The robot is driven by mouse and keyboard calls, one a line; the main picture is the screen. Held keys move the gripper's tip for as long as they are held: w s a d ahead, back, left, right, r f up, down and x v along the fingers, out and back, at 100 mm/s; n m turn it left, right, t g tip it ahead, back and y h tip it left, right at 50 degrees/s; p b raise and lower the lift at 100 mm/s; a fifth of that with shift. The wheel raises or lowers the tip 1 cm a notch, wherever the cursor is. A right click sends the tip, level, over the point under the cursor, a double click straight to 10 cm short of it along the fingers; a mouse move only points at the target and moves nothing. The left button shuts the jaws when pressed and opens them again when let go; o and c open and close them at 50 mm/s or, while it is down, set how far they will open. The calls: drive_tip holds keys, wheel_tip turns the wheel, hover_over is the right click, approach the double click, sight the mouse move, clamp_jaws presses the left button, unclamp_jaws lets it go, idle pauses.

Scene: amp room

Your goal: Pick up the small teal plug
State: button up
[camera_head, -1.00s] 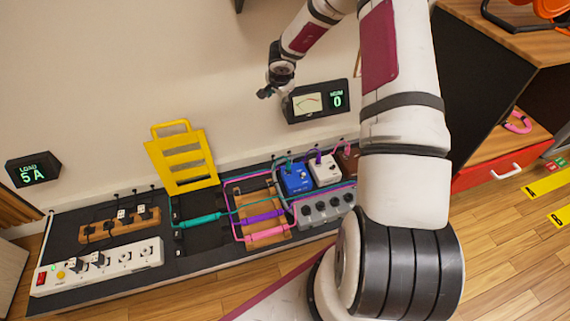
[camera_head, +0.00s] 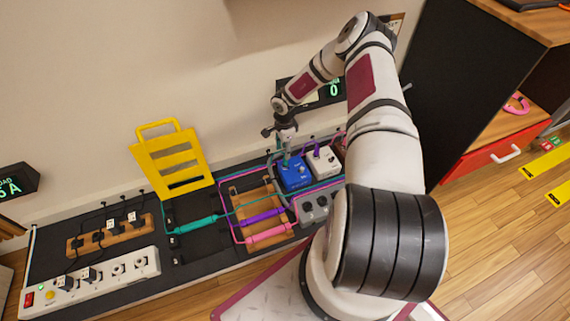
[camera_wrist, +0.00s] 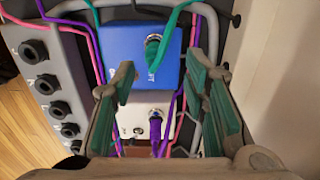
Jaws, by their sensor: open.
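The small teal plug (camera_wrist: 153,48) stands in the jack of the blue pedal (camera_wrist: 130,47), with its teal cable (camera_wrist: 177,18) running off at the top of the wrist view. In the head view the blue pedal (camera_head: 296,174) sits at the back of the board, with the teal plug (camera_head: 286,158) on it, partly hidden by my gripper (camera_head: 285,137) just above. In the wrist view my gripper (camera_wrist: 163,82) is open and empty. Its green-padded fingers spread to either side, with the plug beyond them in the gap between.
A white pedal (camera_wrist: 143,125) with a purple plug (camera_wrist: 156,128) sits right beside the blue one. A grey box (camera_wrist: 48,80) with several jacks stands close by. Cables run along both sides of the pedals. The wall (camera_head: 120,60) rises behind the board.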

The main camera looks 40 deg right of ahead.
sight(285, 162)
drive_tip(key=shift+s+a+f+b, duration=0.15)
drive_tip(key=shift+f+b, duration=0.6)
drive_tip(key=shift+f, duration=0.95)
drive_tip(key=shift+s+d+f+b, duration=0.15)
drive_tip(key=shift+f+b, duration=0.6)
drive_tip(key=shift+f, duration=0.95)
drive_tip(key=shift+c, duration=0.2)
drive_tip(key=shift+a, duration=0.1)
clamp_jaws()
